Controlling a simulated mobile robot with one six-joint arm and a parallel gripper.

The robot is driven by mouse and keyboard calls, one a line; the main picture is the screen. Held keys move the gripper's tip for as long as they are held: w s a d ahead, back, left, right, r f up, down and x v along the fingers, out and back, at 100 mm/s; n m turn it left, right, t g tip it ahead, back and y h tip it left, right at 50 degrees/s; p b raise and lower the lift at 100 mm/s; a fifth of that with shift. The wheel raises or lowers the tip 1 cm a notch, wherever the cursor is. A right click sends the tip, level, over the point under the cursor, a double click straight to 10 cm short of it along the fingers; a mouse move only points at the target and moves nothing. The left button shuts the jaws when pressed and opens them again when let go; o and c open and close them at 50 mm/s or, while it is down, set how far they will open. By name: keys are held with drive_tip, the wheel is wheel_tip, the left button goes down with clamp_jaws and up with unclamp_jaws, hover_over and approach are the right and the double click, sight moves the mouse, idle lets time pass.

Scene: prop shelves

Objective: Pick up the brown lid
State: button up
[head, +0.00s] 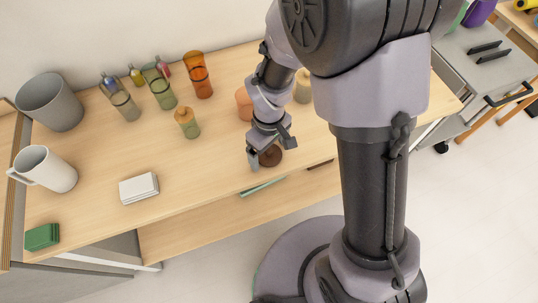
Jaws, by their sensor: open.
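A brown round object, which looks like the brown lid (270,157), is on the wooden shelf top near its front edge in the head view. My gripper (271,151) is right above it, pointing down. Its two fingers are apart, one to the left and one to the right of the lid. The gripper hides the back part of the lid. I cannot tell whether the fingers touch it.
Glasses and bottles, including an orange tumbler (199,75) and a small amber-green bottle (187,122), stand at the back left. A white mug (46,169), grey pot (50,102), white box (138,188) and green block (42,237) are further left.

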drive_tip(key=shift+r, duration=0.15)
drive_tip(key=c, duration=1.4)
drive_tip(key=shift+r, duration=0.1)
